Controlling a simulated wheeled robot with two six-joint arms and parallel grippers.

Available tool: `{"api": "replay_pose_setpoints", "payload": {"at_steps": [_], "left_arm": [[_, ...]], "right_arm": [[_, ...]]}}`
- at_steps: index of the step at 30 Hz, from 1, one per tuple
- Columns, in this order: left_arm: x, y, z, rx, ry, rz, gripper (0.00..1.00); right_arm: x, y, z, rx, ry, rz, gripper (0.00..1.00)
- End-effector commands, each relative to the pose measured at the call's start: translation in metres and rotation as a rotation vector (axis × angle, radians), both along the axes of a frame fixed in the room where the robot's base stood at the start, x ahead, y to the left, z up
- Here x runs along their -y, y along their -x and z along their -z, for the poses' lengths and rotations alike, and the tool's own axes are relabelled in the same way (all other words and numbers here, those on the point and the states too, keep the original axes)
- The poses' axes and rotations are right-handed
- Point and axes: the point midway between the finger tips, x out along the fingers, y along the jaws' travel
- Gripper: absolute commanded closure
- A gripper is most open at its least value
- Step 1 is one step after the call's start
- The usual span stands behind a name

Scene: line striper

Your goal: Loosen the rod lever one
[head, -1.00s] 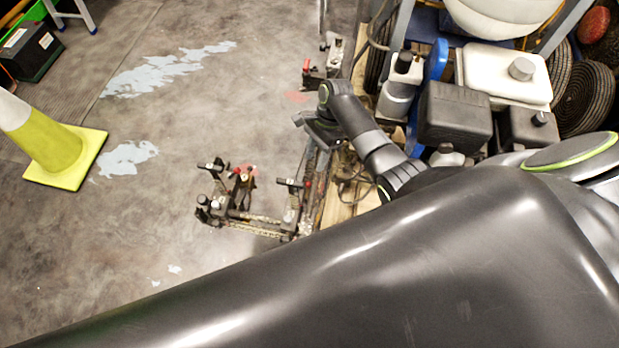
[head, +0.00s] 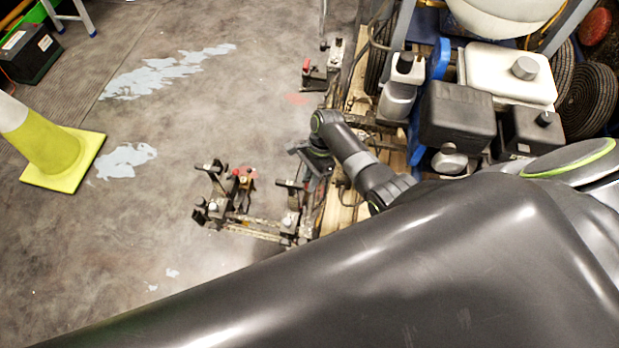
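The line striper's metal rod frame (head: 258,228) reaches out over the floor, left of the machine's body. It carries several small clamps with dark T-shaped handles, among them a lever (head: 291,184) at its right and another lever (head: 212,167) at its upper left. I cannot tell which is rod lever one. My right gripper (head: 308,165) is just above and right of the right-hand lever; a gap or contact is unclear. Its fingers are small and dark, so open or shut cannot be told. My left gripper is not in view.
The striper's engine, with a white tank (head: 508,75) and a black box (head: 457,115), stands at right by a wooden pallet (head: 338,215). A second clamp with a red knob (head: 307,65) is farther back. A yellow cone (head: 50,145) stands left. The floor between is clear.

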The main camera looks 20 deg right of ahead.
Motion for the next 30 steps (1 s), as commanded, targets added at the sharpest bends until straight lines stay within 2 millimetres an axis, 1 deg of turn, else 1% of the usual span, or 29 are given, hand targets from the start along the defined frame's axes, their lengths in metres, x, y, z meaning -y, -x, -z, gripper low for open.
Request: {"api": "replay_pose_setpoints", "payload": {"at_steps": [1, 4, 5, 14, 20, 26, 30], "left_arm": [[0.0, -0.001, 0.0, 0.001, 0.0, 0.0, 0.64], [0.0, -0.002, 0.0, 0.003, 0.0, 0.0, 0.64], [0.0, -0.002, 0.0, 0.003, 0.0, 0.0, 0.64], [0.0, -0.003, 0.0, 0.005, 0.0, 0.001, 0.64], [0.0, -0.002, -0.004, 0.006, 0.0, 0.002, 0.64], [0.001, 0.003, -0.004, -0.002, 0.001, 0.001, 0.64], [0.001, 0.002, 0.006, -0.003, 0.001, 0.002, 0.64]], "right_arm": [[0.0, 0.0, 0.0, 0.0, 0.0, 0.0, 0.85], [0.0, 0.0, 0.0, 0.0, 0.0, 0.0, 0.98], [0.0, 0.0, 0.0, 0.0, 0.0, 0.0, 1.0], [0.0, 0.0, -0.001, -0.004, 0.005, 0.0, 1.0], [-0.005, -0.003, -0.004, -0.034, 0.048, -0.002, 1.0], [-0.013, -0.009, -0.007, -0.105, 0.153, -0.003, 1.0], [-0.022, -0.016, -0.006, -0.173, 0.256, -0.004, 1.0]]}}
